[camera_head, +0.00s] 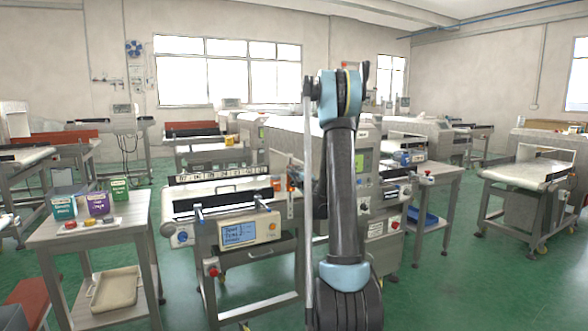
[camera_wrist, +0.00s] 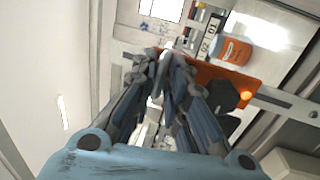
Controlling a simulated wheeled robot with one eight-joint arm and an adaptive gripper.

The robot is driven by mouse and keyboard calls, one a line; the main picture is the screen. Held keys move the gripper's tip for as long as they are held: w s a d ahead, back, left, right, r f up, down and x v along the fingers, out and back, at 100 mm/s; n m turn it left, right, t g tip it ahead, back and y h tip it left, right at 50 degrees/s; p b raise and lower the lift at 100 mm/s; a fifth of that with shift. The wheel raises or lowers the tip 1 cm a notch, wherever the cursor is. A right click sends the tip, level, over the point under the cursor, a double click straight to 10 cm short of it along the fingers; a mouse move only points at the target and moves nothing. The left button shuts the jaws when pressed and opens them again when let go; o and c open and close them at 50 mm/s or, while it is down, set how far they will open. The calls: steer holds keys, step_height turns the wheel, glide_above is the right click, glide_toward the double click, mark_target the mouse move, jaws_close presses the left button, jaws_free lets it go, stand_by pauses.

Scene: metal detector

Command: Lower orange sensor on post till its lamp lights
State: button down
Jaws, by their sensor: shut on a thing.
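The orange sensor (camera_wrist: 208,73) shows in the wrist view as an orange block right of my fingertips. A dark knob-like part (camera_wrist: 222,96) sits at its lower edge. A small bright orange spot (camera_wrist: 246,94) shows near its right end; I cannot tell for sure whether this is a lit lamp. My gripper (camera_wrist: 166,62) is shut on the sensor's left end, with the contact partly hidden by the fingers.
An orange cylinder (camera_wrist: 231,50) stands near the sensor, beside a numbered scale strip (camera_wrist: 209,35). The conveyor machine (camera_head: 225,200) with a blue-screened panel (camera_head: 248,230) is ahead. A side table (camera_head: 90,228) with several small boxes is at left.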

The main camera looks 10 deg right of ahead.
steer(key=shift+f, duration=0.6)
steer(key=c, duration=1.7)
jaws_free()
steer(key=v, duration=1.2)
steer(key=shift+f, duration=0.1)
